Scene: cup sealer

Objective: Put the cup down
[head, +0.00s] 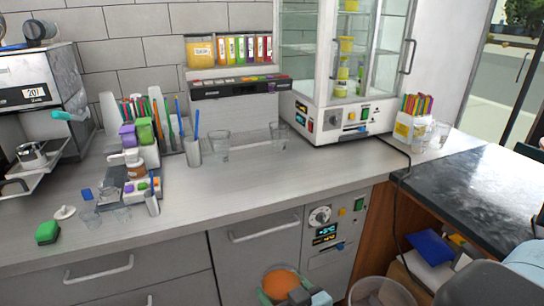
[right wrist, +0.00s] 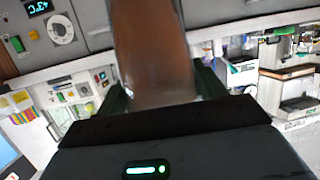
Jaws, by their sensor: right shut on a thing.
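The cup (head: 281,281) is at the bottom middle of the head view, showing a round orange top. My right gripper (head: 284,290) is shut around it, in front of the drawer fronts and below the counter's front edge. In the right wrist view the cup (right wrist: 150,50) is a tall brownish body between the dark fingers of my right gripper (right wrist: 160,88). Its far end runs out of that picture. The grey counter (head: 260,180) lies beyond and above the cup in the head view. My left gripper is not in view.
The counter's middle front is clear. Empty glasses (head: 219,147) (head: 279,136) stand behind it. A glass-fronted cabinet machine (head: 345,122) stands at the right. A bin (head: 362,290) is below the counter.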

